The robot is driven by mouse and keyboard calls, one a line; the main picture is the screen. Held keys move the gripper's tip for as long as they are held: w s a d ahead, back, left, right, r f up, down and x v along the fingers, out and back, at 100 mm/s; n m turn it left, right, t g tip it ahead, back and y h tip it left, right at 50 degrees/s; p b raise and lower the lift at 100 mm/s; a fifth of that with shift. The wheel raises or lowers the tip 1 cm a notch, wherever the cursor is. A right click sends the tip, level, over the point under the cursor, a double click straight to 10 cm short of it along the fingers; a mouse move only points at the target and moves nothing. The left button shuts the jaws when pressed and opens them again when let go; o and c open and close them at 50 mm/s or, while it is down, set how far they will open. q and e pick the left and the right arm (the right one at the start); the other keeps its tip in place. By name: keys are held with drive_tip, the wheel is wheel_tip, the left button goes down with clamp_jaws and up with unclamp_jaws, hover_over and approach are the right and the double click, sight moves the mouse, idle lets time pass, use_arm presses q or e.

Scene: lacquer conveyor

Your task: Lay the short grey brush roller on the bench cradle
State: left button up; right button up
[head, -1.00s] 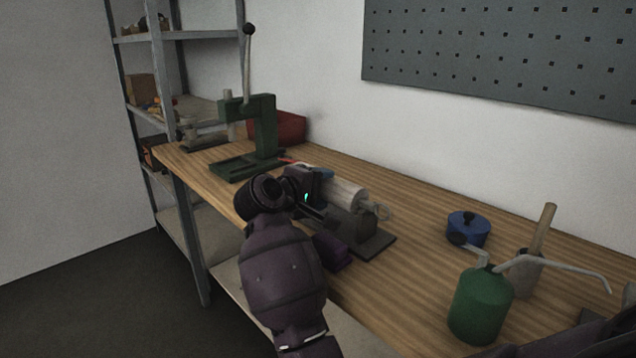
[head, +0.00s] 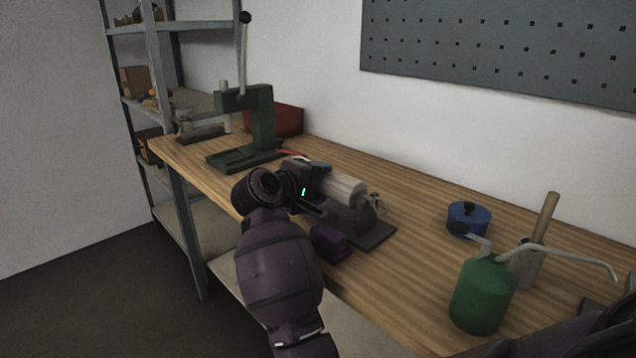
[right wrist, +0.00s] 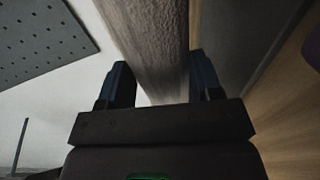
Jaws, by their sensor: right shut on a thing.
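The short grey brush roller (head: 343,187) is a pale grey bristly cylinder with a thin shaft end showing at its right. My right gripper (head: 318,185) is shut on it near its left end. In the right wrist view the roller (right wrist: 150,35) runs between the two fingers (right wrist: 162,68). The bench cradle (head: 376,237) is a dark base with uprights, directly under or just behind the roller. I cannot tell whether the roller touches it. The roller's left end is hidden by my gripper. My left gripper is not in view.
A purple block (head: 330,242) is at the bench's front edge, beside the cradle. A green press (head: 262,122) and red bin (head: 288,121) stand farther left. A blue pot (head: 467,218), a green oil can (head: 482,293) and a cup with a handle (head: 527,268) stand right. Bench between is clear.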

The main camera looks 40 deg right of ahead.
drive_tip(key=o, duration=1.2)
drive_tip(key=shift+c, duration=0.2)
drive_tip(key=shift+a, duration=0.1)
